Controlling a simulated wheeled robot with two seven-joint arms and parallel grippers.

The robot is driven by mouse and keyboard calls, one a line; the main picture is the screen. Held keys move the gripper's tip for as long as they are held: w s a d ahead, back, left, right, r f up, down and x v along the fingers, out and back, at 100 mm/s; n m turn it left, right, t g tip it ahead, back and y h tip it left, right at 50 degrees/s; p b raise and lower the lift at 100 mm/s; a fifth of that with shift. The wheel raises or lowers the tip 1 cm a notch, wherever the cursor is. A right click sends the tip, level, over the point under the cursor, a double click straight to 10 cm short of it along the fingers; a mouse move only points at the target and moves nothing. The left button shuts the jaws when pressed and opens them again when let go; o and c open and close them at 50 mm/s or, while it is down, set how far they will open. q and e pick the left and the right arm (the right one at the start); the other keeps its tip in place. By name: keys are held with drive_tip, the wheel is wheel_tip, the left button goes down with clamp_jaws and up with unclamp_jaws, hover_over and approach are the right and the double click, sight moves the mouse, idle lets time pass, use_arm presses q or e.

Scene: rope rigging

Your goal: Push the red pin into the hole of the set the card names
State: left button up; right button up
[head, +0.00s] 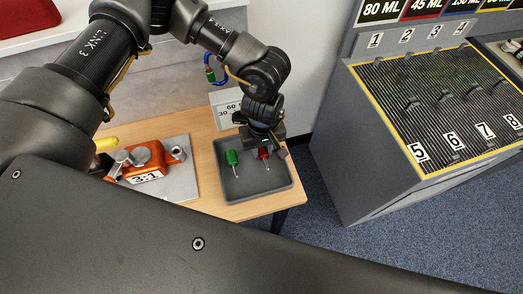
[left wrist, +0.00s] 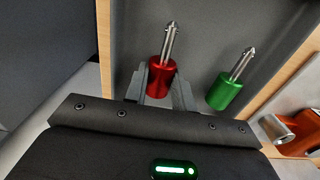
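The red pin (head: 264,153) has a red cylindrical handle and a silver pointed shaft. It is in the grey tray (head: 232,193). My left gripper (head: 265,146) is down over the tray at the red pin. In the left wrist view, its two fingers (left wrist: 161,88) stand on either side of the red handle (left wrist: 160,80); whether they press on it cannot be told. A green pin (head: 232,158) lies beside it in the tray. An orange pulley set (head: 148,160) with a card (head: 146,176) reading "3:1" sits on a grey plate left of the tray. Its hole is not clear. My right gripper is not in view.
The wooden table (head: 205,190) ends just right of the tray. A small card (head: 228,112) with numbers stands behind the tray. A blue-and-green item (head: 210,70) hangs near the wall. A grey cabinet (head: 345,160) with numbered slots stands right, across a gap of blue carpet.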

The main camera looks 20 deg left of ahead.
sight(263, 149)
use_arm(q)
drive_tip(key=shift+o, duration=0.4)
drive_tip(key=shift+r, duration=0.1)
drive_tip(key=shift+w+r, duration=0.1)
drive_tip(key=shift+r, duration=0.15)
wheel_tip(263, 149, up, 2)
drive_tip(key=shift+r+b, duration=0.15)
drive_tip(key=shift+b, duration=0.3)
drive_tip(key=s+a+r+p, duration=0.6)
drive_tip(key=s+r+p, duration=0.4)
drive_tip(key=s+p, duration=0.1)
drive_tip(key=shift+s+a, duration=0.2)
drive_tip(key=shift+s, duration=0.6)
drive_tip(key=shift+f, duration=0.1)
